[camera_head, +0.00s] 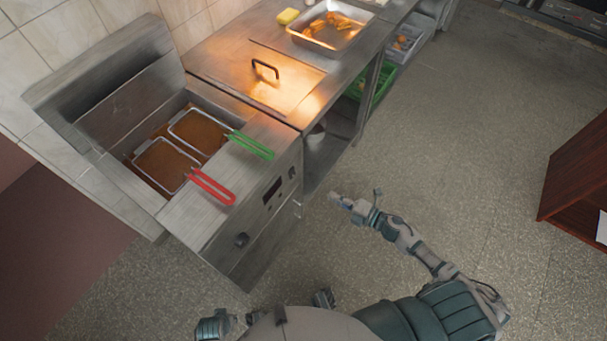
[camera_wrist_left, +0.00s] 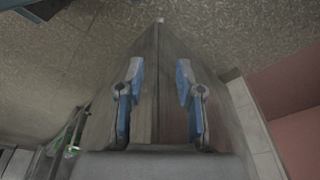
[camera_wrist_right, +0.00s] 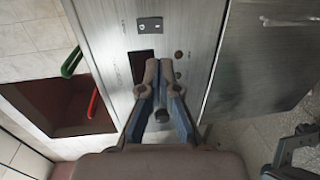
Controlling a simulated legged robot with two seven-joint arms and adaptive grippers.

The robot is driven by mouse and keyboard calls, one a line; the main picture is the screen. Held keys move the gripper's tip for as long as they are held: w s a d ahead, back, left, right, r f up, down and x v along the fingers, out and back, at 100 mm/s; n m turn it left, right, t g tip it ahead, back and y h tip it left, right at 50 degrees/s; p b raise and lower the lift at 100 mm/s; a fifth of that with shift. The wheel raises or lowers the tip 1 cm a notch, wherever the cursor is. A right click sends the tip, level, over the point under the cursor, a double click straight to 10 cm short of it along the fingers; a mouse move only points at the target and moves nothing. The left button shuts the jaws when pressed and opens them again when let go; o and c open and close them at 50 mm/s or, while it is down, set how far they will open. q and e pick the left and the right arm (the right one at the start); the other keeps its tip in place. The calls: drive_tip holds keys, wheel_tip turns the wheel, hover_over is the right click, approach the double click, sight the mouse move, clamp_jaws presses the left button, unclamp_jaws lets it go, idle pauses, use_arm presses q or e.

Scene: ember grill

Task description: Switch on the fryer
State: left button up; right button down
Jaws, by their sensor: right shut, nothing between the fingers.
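The steel fryer (camera_head: 235,200) stands at left in the head view, with two baskets in brown oil and red and green handles. In the right wrist view the panel shows a small switch plate (camera_wrist_right: 150,25), the dark display (camera_wrist_right: 138,66) and a small round control (camera_wrist_right: 179,54). My right gripper (camera_head: 340,200) is shut and empty, apart from the panel; its fingertips (camera_wrist_right: 163,66) appear in front of it. My left gripper (camera_wrist_left: 160,75) is open and empty, facing a metal surface.
A steel counter (camera_head: 215,62) with a hot plate and a food tray (camera_head: 330,45) adjoins the fryer. A green crate (camera_head: 375,82) sits under it. A reddish wooden cabinet (camera_head: 575,180) stands at right. The floor between is clear.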

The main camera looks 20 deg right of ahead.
use_arm(q)
drive_tip(key=shift+d, duration=0.15)
use_arm(e)
drive_tip(key=shift+w+d, duration=0.1)
approach(292, 173)
drive_tip(key=w+a+f, duration=0.3)
drive_tip(key=w, duration=0.2)
use_arm(q)
drive_tip(key=shift+w+a+r+b, duration=0.1)
drive_tip(key=shift+a+r+b, duration=0.2)
drive_tip(key=shift+r, duration=0.5)
use_arm(e)
drive_tip(key=shift+w+a+f, duration=0.25)
drive_tip(key=shift+w+a, duration=0.05)
drive_tip(key=shift+a, duration=0.2)
use_arm(q)
drive_tip(key=shift+w, duration=0.1)
use_arm(e)
drive_tip(key=shift+f, duration=0.1)
